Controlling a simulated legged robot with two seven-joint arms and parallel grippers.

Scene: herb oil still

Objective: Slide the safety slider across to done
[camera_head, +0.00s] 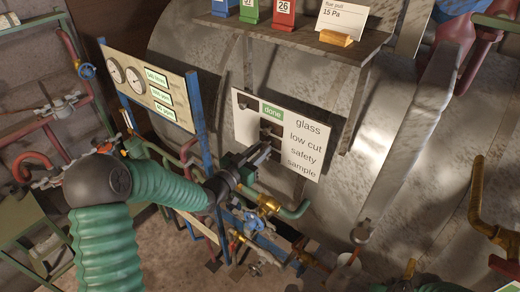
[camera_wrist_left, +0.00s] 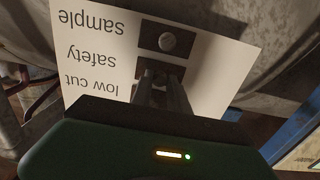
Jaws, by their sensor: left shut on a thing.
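A white board (camera_head: 306,172) on the big metal drum lists glass, low cut, safety and sample, with a green "done" label (camera_head: 272,110) above a column of dark slots. In the left wrist view the board (camera_wrist_left: 100,62) appears upside down. The sample row's round knob (camera_wrist_left: 168,41) stands free in its slot. My left gripper (camera_head: 266,150) is at the board, and its fingers (camera_wrist_left: 161,82) are closed at the slot beside the word safety. They are shut on the safety slider, which they mostly hide. My right gripper is not in view.
A shelf (camera_head: 300,35) with coloured number blocks and a card juts out above the board. A gauge panel (camera_head: 150,88) on blue posts stands left. Pipes and a yellow valve (camera_head: 268,205) lie just below my left gripper.

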